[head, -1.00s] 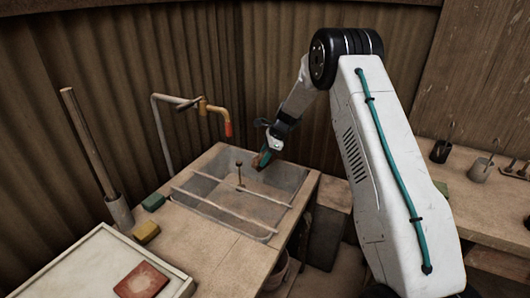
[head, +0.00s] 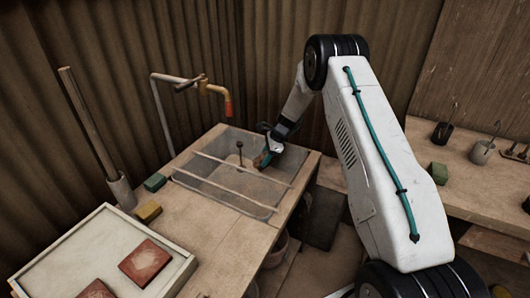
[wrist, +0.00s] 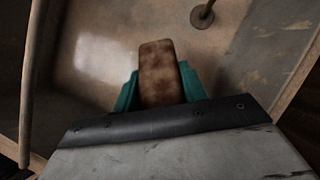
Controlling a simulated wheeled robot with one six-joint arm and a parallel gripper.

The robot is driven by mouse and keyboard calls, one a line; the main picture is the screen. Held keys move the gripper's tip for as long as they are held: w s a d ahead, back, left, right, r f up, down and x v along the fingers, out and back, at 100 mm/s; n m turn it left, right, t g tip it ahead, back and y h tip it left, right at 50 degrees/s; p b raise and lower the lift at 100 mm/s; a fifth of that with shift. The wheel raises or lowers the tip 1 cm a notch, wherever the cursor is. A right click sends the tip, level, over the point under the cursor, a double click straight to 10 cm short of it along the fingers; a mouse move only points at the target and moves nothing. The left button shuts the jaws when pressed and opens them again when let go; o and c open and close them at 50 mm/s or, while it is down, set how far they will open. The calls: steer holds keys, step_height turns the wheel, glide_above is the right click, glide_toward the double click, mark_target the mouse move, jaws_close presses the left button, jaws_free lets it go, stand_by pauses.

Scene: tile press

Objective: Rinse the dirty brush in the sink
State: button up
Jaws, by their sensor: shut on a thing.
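My gripper (head: 266,153) is at the far right part of the sink (head: 215,205), over or inside the basin; its exact height is hard to tell. In the wrist view, its teal fingers (wrist: 158,88) are shut on a brown, blotchy block, which I take to be the brush (wrist: 160,65). Its bristles cannot be made out. The sink is a grey, see-through-looking basin set in a wooden counter, with two thin bars across it. The tap (head: 213,88), with an orange spout and red tip, stands behind the sink, left of my gripper. No running water shows.
A thin upright rod (head: 239,156) stands in the basin and also shows in the wrist view (wrist: 203,14). Green (head: 155,182) and yellow (head: 148,211) blocks lie left of the sink. A pale tray (head: 75,250) holds reddish tiles. A side bench (head: 480,195) stands at right.

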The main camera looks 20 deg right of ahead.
steer(key=shift+f, duration=4.8)
steer(key=shift+r, duration=0.1)
step_height(320, 180, up, 22)
glide_above(265, 154)
stand_by(0.8)
stand_by(1.3)
